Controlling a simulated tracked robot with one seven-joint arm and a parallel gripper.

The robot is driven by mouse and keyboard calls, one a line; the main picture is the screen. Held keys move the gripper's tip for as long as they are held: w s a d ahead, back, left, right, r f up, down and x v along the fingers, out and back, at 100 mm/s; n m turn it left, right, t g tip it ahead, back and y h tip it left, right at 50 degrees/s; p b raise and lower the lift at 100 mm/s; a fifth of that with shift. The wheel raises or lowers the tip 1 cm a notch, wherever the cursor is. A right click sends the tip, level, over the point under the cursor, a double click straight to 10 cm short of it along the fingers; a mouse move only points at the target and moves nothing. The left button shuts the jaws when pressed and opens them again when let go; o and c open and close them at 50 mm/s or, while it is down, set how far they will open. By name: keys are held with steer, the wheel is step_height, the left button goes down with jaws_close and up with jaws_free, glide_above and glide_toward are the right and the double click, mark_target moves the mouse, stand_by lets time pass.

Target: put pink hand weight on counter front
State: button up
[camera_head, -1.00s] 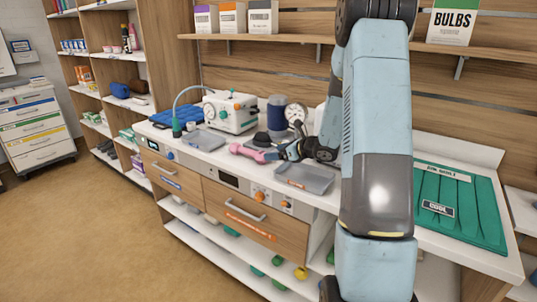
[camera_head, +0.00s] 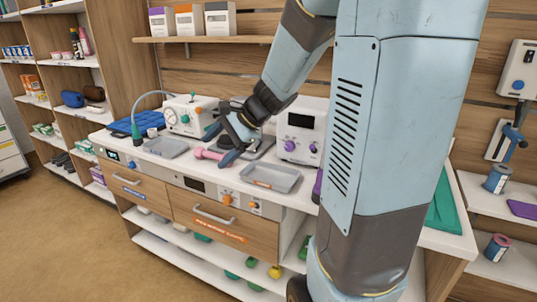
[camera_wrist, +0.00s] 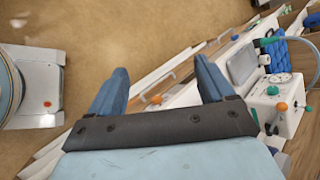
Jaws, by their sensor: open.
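The pink hand weight (camera_head: 207,154) lies on the white counter (camera_head: 207,175), between the two grey trays and close to the front edge. Its right end is hidden behind a finger of my gripper in the head view. My gripper (camera_head: 216,148) is open, with its blue fingers spread just above and beside the weight. I cannot tell whether a finger touches it. In the wrist view my gripper (camera_wrist: 160,82) shows apart fingers with nothing between them but floor and the counter's edge. The weight does not show there.
A grey tray (camera_head: 166,147) stands left of the weight and another grey tray (camera_head: 270,178) right of it. Behind are a white machine with dials (camera_head: 190,115) and a white monitor (camera_head: 301,130). A blue folded pad (camera_head: 130,126) lies at the left. Drawers (camera_head: 225,226) are below.

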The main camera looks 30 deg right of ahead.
steer(key=s+d+r+n+h, duration=0.2)
steer(key=s+n, duration=0.4)
steer(key=s, duration=0.4)
steer(key=s+d+r+n+t+h, duration=0.1)
steer(key=s+d+r+n+h, duration=0.1)
steer(key=s+r+n+h, duration=0.2)
steer(key=s+n+h, duration=0.1)
steer(key=s+n, duration=0.2)
steer(key=s, duration=0.3)
steer(key=shift+s+d+r+h, duration=0.15)
steer(key=shift+r+h, duration=0.05)
steer(key=shift+h, duration=0.2)
